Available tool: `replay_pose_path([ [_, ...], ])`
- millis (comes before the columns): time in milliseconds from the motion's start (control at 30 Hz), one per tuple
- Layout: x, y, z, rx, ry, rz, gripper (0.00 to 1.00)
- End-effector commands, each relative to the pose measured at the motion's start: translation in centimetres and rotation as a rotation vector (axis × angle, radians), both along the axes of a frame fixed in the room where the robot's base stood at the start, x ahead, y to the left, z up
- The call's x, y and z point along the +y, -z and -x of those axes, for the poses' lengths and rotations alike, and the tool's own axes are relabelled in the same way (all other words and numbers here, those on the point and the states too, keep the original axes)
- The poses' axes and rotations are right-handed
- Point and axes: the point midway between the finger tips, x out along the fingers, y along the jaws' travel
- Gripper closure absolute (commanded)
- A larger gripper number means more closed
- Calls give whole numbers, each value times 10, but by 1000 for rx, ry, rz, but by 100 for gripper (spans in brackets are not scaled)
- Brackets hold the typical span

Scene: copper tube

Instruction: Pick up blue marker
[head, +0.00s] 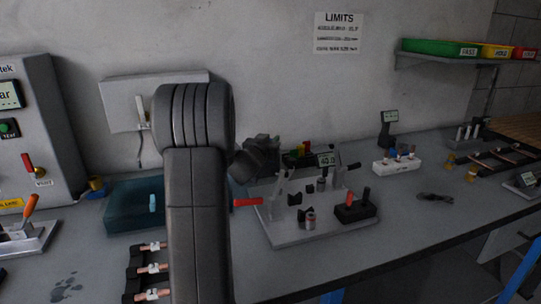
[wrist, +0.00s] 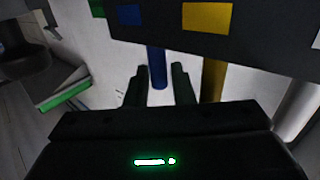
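In the wrist view, the blue marker (wrist: 157,69) extends from the edge of a dark holder (wrist: 238,38) that bears coloured patches. My gripper (wrist: 161,72) is open, with its two dark fingers on either side of the blue marker's near end. A gap shows between the fingers, and I cannot tell whether either touches the marker. A yellow marker (wrist: 213,78) stands to the right, outside the right finger. In the head view my own arm blocks the middle, and I cannot make out the blue marker there.
In the head view, a grey fixture plate (head: 300,234) with a red-handled clamp lies right of my arm. A teal tray (head: 122,222) lies left. A white rack (head: 396,164) stands farther right. Bare bench shows along the front right.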

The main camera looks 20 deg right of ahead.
Motion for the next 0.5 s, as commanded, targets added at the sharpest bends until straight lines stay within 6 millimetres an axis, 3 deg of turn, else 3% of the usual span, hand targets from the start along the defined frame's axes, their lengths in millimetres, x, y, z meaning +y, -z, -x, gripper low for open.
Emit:
replay_pose_path([
  [200, -1, 0, -1, 0, 0, 0, 78],
  [333, -1, 0, -1, 0, 0, 0, 100],
  [500, -1, 0, -1, 0, 0, 0, 100],
])
